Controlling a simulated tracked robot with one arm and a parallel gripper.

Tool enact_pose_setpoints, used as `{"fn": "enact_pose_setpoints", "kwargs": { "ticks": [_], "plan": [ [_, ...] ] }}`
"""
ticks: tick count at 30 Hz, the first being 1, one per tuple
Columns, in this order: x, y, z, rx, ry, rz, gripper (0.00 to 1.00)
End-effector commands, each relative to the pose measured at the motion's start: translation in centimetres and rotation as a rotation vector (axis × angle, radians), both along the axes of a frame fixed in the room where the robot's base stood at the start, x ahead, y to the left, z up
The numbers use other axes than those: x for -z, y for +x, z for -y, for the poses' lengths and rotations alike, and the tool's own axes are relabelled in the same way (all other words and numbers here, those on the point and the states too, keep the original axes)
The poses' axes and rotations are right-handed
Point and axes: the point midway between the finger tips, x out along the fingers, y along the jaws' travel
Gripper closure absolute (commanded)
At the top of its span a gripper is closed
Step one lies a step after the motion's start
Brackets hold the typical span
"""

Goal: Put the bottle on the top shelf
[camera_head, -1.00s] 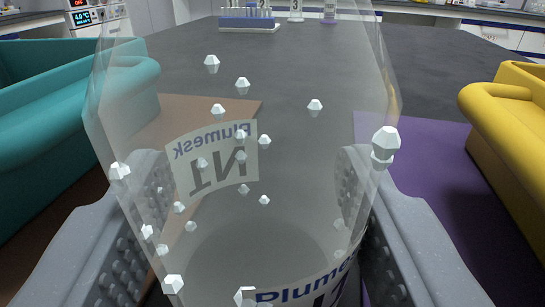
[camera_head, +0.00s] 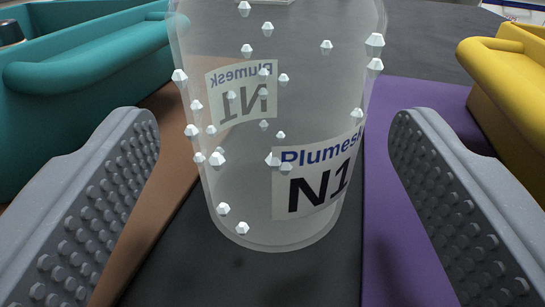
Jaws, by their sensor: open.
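A clear bottle (camera_head: 240,185) stands upright in the middle of the head camera view. It has white faceted studs and a label reading "Plumesk N1" (camera_head: 316,180). Its top is cut off by the upper edge of the view. My gripper (camera_head: 272,160) is open, with one studded grey finger on each side of the bottle. A gap shows between each finger and the bottle. The bottle's base appears to rest on the dark strip of the worktop. No shelf is in view.
A teal bin (camera_head: 90,65) stands at the left beside a brown mat (camera_head: 170,215). A yellow bin (camera_head: 510,85) stands at the right beside a purple mat (camera_head: 400,255). A dark strip of worktop (camera_head: 285,280) lies between the mats.

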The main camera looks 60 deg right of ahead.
Motion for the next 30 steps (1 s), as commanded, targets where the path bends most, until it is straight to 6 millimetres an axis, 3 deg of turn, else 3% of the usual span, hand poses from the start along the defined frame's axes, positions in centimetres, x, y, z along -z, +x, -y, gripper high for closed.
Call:
{"fn": "enact_pose_setpoints", "kwargs": {
  "ticks": [6, 12, 23, 30],
  "plan": [
    [-0.1, -2.6, -3.9, -0.003, 0.001, -0.002, 0.28],
    [-0.1, -4.4, -6.4, -0.001, 0.002, -0.001, 0.28],
    [-0.1, -5.4, -7.8, 0.001, 0.0, 0.001, 0.28],
    [-1.0, -4.5, -8.0, -0.027, 0.033, 0.027, 0.28]
  ]
}}
